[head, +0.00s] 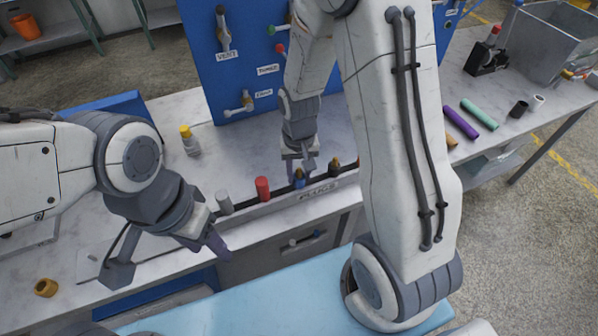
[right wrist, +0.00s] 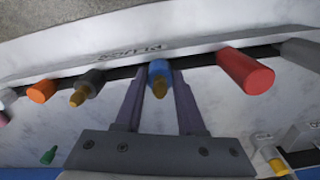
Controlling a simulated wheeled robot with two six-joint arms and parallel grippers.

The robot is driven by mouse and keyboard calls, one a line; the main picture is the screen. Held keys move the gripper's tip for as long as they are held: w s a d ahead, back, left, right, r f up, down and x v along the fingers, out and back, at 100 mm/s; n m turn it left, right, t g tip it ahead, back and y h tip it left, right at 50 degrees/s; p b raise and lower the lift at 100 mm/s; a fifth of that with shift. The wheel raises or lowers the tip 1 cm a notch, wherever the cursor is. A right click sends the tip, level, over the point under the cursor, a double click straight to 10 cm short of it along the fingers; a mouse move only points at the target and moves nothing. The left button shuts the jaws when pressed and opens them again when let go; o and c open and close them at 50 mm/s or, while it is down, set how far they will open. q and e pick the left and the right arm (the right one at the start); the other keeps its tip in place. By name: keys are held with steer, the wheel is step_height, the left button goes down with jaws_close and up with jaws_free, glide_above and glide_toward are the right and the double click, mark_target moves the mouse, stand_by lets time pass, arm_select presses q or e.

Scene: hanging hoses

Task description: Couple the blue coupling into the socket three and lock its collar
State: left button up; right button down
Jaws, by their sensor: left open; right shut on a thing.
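The blue coupling (head: 299,181) stands in the rack marked PLUGS (head: 318,197) along the bench's front. My right gripper (head: 299,174) reaches down over it. In the right wrist view the blue coupling (right wrist: 160,70), with a brass tip, sits between the fingers of my right gripper (right wrist: 159,85), which is shut on it. My left gripper (head: 218,242) is open and empty in front of the bench edge, left of the rack. The blue panel (head: 207,60) at the back carries labelled fittings. I cannot tell which is socket three; my right arm hides part of the panel.
A red plug (head: 262,189) and a grey plug (head: 224,203) stand left of the blue coupling. The right wrist view shows an orange plug (right wrist: 41,92) and a dark plug (right wrist: 90,82). A yellow-capped bottle (head: 190,142) stands behind.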

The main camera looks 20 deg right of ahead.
steer(key=shift+f, duration=0.3)
steer(key=c, duration=0.5)
jaws_free()
steer(key=shift+r, duration=0.1)
